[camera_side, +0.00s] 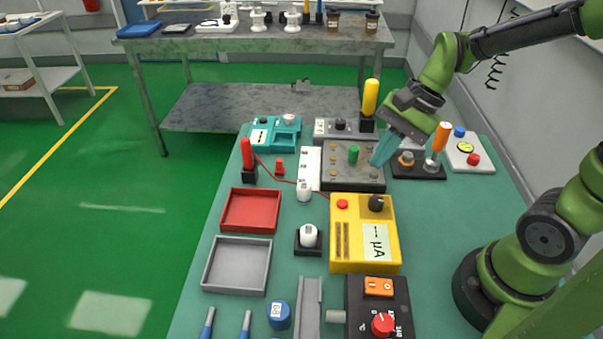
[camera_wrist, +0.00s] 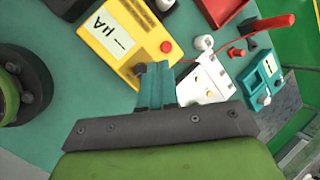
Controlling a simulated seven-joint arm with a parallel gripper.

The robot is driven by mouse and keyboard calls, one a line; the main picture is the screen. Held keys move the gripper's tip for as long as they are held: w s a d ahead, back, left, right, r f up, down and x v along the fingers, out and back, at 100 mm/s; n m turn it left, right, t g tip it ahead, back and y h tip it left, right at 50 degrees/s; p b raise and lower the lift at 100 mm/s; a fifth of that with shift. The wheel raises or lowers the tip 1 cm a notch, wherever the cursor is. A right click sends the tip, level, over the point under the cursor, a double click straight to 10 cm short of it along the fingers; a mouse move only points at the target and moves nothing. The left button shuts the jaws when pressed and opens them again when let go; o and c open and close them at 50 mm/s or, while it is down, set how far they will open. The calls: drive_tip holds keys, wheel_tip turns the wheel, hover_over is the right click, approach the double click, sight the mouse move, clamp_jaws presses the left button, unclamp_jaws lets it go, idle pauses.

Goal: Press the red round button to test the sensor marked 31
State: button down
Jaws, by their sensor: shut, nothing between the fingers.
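A yellow meter box (camera_side: 365,258) marked µA has a red round button (camera_side: 342,204) and a black knob (camera_side: 376,203). The wrist view also shows this box (camera_wrist: 112,35) and its button (camera_wrist: 166,46). A white round sensor (camera_side: 303,192) stands left of the box, and another (camera_side: 309,235) sits in a black holder. I cannot read 31 on either. A white box at the right has a second red round button (camera_side: 473,159). My gripper (camera_side: 376,164) has teal fingers, shut and empty, over the grey panel (camera_side: 350,178), apart from the yellow box's button.
A red wire runs from the red post (camera_side: 247,155) toward the yellow box. A yellow-handled post (camera_side: 370,98) and an orange-handled one (camera_side: 440,138) stand near my gripper. A red tray (camera_side: 224,211), a grey tray (camera_side: 208,276) and a black control box (camera_side: 362,313) lie nearer the camera.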

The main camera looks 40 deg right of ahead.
sight(346, 201)
drive_tip(key=w+a+m+y, duration=0.1)
drive_tip(key=m, duration=0.3)
drive_tip(key=w+a+m+y, duration=0.1)
drive_tip(key=w+m, duration=0.1)
drive_tip(key=m, duration=0.3)
drive_tip(key=w+a+m+y, duration=0.1)
drive_tip(key=m+y, duration=0.1)
drive_tip(key=m, duration=0.3)
drive_tip(key=shift+w+a+f+g, duration=0.15)
drive_tip(key=shift+w+f+g, duration=0.1)
drive_tip(key=shift+g, duration=0.15)
drive_tip(key=shift+f, duration=4.4)
drive_tip(key=shift+f, duration=0.4)
